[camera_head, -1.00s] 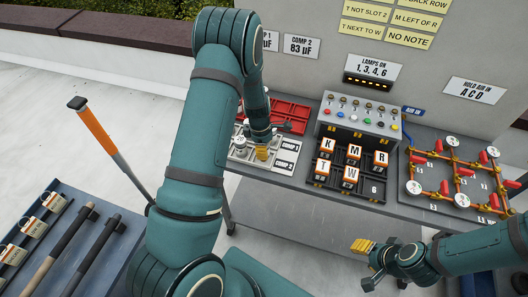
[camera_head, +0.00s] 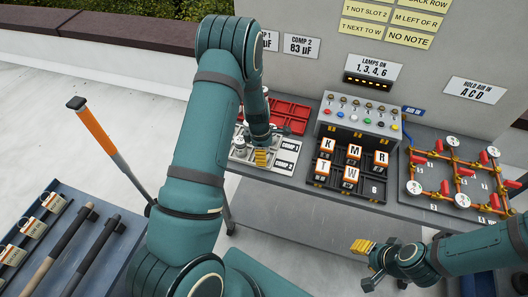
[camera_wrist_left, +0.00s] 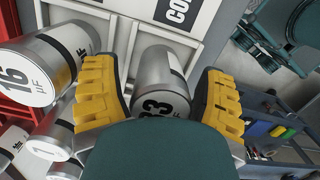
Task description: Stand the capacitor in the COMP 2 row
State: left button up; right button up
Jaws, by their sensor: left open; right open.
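My left gripper (camera_head: 262,157) is open and low over the white capacitor tray (camera_head: 272,168), beside the COMP 1 and COMP 2 labels. In the left wrist view a silver capacitor (camera_wrist_left: 163,78) stands between its spread yellow fingers, with a visible gap to the right finger. Its number ends in 3; the first digit is partly hidden by the gripper body. The COMP label (camera_wrist_left: 178,13) beyond it is cut off, so its row number cannot be read there. My right gripper (camera_head: 366,257) is open and empty in front of the bench.
Other capacitors, one marked 16 µF (camera_wrist_left: 38,72), stand close left of the left gripper. A red tray (camera_head: 291,112) lies behind. A lettered block rack (camera_head: 318,180), lamp box (camera_head: 352,127) and pipe board (camera_head: 432,204) fill the bench to the right.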

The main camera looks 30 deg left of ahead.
pick_arm(q)
jog(key=r, duration=0.8)
jog(key=a+r, duration=0.1)
jog(key=r, duration=0.2)
jog(key=shift+s+r, duration=0.25)
jog(key=shift+r, duration=0.15)
jog(key=s+d+f+m, duration=0.8)
jog(key=d+f+m, duration=0.1)
jog(key=d+m, duration=0.15)
jog(key=s+d+f+m+t+h, duration=0.1)
jog(key=s+d+m+h, duration=0.1)
jog(key=s+d+m, duration=0.5)
jog(key=d+m, duration=0.3)
jog(key=d, duration=0.1)
jog(key=shift+s+d+t+h, duration=0.25)
jog(key=shift+d+t+h, duration=0.15)
jog(key=shift+f, duration=0.1)
notch_tip(320, 180, down, 11)
jog(key=b, duration=1)
jog(key=shift+s+d, duration=0.2)
jog(key=shift+s, duration=0.05)
jog(key=shift+f, duration=0.1)
